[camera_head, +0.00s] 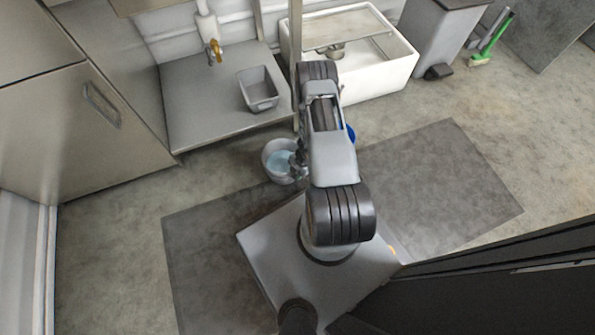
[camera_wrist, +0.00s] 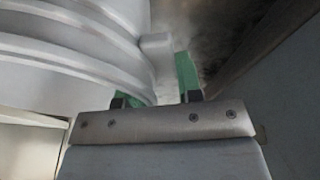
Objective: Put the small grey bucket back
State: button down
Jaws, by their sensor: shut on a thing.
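A small round grey bucket (camera_head: 268,166) with pale blue contents shows just left of my arm in the head view, in front of the metal counter. In the wrist view its ribbed grey side (camera_wrist: 70,45) fills the upper left, with a small lug near its edge. My gripper (camera_head: 297,163) is at the bucket's right side. In the wrist view the green fingers of my gripper (camera_wrist: 165,78) are shut on the bucket at its edge, by the lug. The bucket looks roughly upright; its underside is hidden.
A white sink (camera_head: 385,75) stands behind my arm. A blue thing (camera_head: 351,133) is mostly hidden by my arm. A dark mat (camera_head: 440,180) covers open floor.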

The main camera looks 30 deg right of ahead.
jog(key=shift+w, duration=0.1)
jog(key=c, duration=1.2)
grip_release()
jog(key=shift+f, duration=0.15)
jog(key=shift+c, duration=0.2)
jog(key=o, duration=0.5)
jog(key=shift+c, duration=0.2)
